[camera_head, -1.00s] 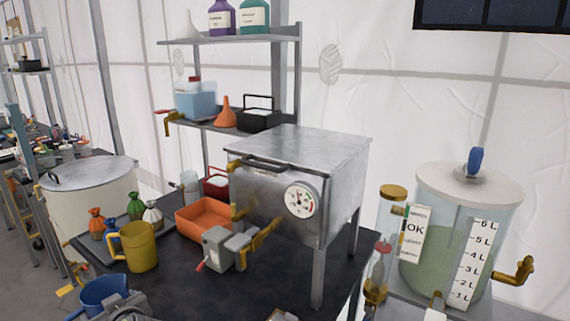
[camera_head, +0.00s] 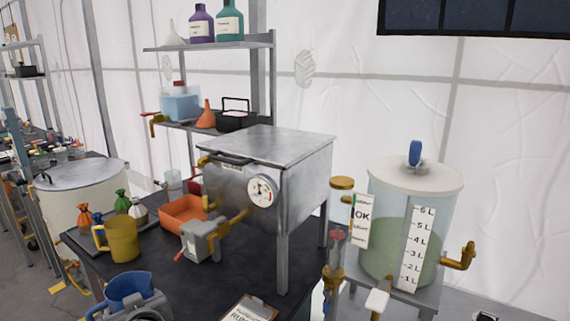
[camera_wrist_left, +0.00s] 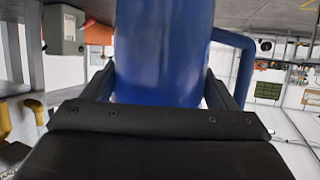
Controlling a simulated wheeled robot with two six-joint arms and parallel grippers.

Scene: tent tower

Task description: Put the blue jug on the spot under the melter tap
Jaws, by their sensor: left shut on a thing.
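The blue jug (camera_head: 122,284) is at the lower left of the head view, in front of the dark table's near left edge. My left gripper (camera_head: 140,305) is shut on it. In the left wrist view the jug body (camera_wrist_left: 165,50) fills the space between the fingers, with its handle (camera_wrist_left: 235,62) on the right. A metal box on legs (camera_head: 265,175) with a dial and a brass tap (camera_head: 228,226) stands on the table. A cream lidded pot (camera_head: 85,205) stands at the left. The spot is not identifiable. My right gripper is out of view.
A clear tank (camera_head: 408,225) with a brass tap stands at the right. A sign (camera_head: 248,308) lies near the front.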

